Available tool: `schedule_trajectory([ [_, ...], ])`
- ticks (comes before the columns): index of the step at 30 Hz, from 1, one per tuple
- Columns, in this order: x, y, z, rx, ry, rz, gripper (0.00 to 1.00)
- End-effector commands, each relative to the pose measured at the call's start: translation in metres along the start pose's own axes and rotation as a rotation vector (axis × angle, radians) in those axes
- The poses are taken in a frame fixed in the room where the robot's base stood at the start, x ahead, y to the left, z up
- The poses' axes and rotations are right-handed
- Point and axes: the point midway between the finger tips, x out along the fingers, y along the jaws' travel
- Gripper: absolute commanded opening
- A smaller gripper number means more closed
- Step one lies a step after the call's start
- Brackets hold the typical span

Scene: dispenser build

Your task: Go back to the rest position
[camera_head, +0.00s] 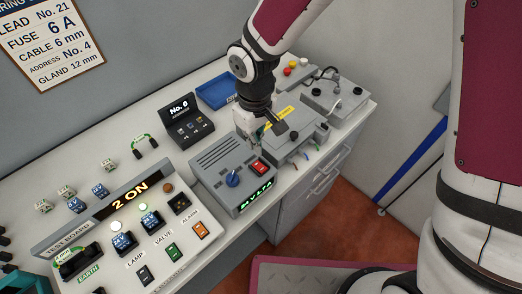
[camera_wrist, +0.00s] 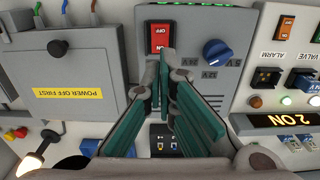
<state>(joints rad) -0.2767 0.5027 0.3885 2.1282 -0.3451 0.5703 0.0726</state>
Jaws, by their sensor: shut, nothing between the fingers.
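My gripper (camera_head: 254,133) hangs over the grey power unit (camera_head: 207,173) on the bench. The unit carries a red rocker switch (camera_head: 258,168), a blue knob (camera_head: 232,180) and a green lit display on its front. In the wrist view my gripper (camera_wrist: 167,62) points at the unit, with its teal-padded fingers converging just below the red switch (camera_wrist: 159,37) and left of the blue knob (camera_wrist: 216,51). The fingers hold nothing. Whether the fingertips touch the unit cannot be told.
The test board (camera_head: 77,246) at the left reads "2 ON". A dark display box (camera_head: 187,122) and a blue tray (camera_head: 215,91) stand behind. A grey box labelled "POWER OFF FIRST" (camera_wrist: 68,110) is beside the unit. A lit lamp (camera_wrist: 30,163) stands near it. Open floor lies right of the bench.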

Motion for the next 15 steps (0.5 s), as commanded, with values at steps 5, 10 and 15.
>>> schedule_trajectory([
  [5, 0.0, 0.0, 0.0, 0.0, 0.0, 0.0, 0.0],
  [10, -0.011, 0.01, 0.003, 0.021, 0.01, 0.017, 0.0],
  [15, -0.052, 0.044, 0.02, 0.112, 0.045, 0.079, 0.0],
])
